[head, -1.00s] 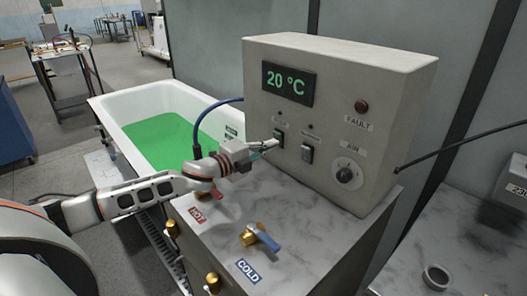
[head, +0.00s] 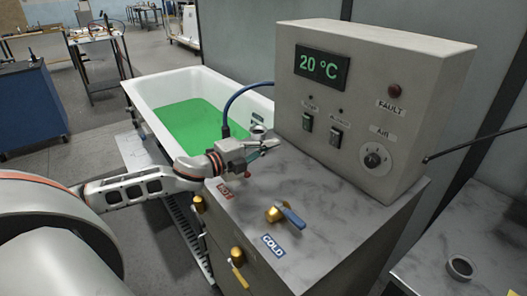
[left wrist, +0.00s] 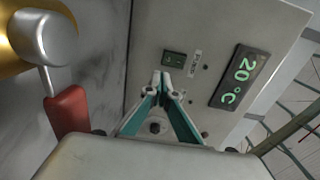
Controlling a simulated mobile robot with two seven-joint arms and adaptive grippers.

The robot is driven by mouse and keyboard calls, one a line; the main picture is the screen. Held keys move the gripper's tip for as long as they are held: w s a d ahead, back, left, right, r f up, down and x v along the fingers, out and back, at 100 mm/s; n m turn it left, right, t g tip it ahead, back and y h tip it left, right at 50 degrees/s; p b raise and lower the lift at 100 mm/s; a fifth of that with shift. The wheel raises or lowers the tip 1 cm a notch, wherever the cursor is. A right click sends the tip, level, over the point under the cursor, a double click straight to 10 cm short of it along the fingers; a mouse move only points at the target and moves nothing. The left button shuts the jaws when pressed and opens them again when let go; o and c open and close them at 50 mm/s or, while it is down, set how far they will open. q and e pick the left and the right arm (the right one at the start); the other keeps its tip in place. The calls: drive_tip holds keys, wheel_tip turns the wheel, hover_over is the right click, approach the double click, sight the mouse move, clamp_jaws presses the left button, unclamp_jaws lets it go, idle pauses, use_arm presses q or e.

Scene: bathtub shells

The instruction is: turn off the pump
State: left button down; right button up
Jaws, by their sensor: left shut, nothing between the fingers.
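The grey control box (head: 405,75) stands on the marble-topped cabinet. Its front carries a left rocker switch with a green face (head: 308,122) and a darker right rocker switch (head: 336,138). The small labels above them are too blurred to read, so I cannot tell which is the pump's. My left gripper (head: 274,145) is shut and empty, in front of and to the left of the switches, apart from the panel. In the left wrist view its fingertips (left wrist: 166,80) point toward a green switch (left wrist: 174,60) with a small label beside it. My right gripper is not in view.
The display (head: 321,67) reads 20 °C. A fault lamp (head: 394,90) and an air knob (head: 375,159) sit to the right of the switches. The blue-handled cold tap (head: 291,216) stands on the cabinet top. The white bathtub (head: 160,88) holds green liquid behind my left arm.

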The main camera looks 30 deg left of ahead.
use_arm(q)
drive_tip(key=shift+f+v, duration=0.25)
drive_tip(key=shift+v, duration=1.1)
drive_tip(key=shift+s, duration=0.15)
